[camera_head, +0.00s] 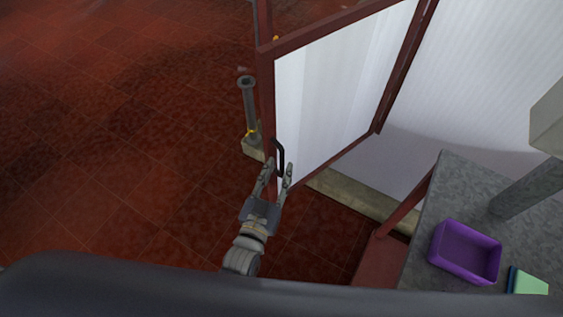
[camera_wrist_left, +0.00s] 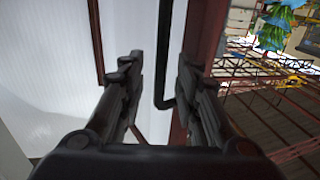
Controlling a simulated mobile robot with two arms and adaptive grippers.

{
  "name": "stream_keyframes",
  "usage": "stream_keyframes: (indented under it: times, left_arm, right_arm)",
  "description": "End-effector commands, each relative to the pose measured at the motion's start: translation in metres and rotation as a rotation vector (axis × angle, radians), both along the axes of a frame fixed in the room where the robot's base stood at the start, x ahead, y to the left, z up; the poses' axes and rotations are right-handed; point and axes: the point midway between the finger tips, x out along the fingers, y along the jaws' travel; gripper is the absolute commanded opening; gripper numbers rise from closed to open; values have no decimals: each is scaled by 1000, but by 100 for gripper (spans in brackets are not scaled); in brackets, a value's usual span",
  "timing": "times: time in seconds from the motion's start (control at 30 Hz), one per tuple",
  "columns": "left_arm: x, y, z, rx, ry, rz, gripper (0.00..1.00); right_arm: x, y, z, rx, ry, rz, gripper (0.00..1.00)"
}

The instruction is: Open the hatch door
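The hatch door (camera_head: 330,85) is a white panel in a dark red frame, and it stands upright in the middle of the head view. Its black handle (camera_head: 280,157) is on the lower left side of the frame. My left gripper (camera_head: 278,168) is open at the handle's lower end, one finger to each side in the picture. In the left wrist view the handle (camera_wrist_left: 164,50) shows between the two spread fingers (camera_wrist_left: 160,75); I cannot tell whether they touch it. My right gripper is not in view.
A grey pipe (camera_head: 249,105) stands left of the door by a pale stone kerb (camera_head: 350,195). A grey counter (camera_head: 440,200) at the lower right holds a purple bin (camera_head: 465,252) and a green item (camera_head: 528,283). The red tiled floor on the left is clear.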

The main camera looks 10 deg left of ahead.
Motion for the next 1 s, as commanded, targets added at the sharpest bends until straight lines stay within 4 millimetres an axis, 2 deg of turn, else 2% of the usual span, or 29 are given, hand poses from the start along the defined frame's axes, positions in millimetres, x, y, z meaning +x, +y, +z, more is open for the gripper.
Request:
stream_keyframes:
  times: [0.1,0.33,0.5,0.8,0.93,1.0]
  left_arm:
    - [-29,7,-2,2,6,0,31]
    - [-68,18,-1,2,4,1,31]
    - [-81,21,0,1,1,2,31]
    - [-83,22,0,1,0,2,31]
    - [-79,24,-7,-16,11,4,1]
    - [-68,28,-19,-55,36,8,0]
  right_arm:
    - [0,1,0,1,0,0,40]
    - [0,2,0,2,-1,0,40]
    - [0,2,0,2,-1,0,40]
    - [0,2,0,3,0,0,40]
    - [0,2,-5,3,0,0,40]
    - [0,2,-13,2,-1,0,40]
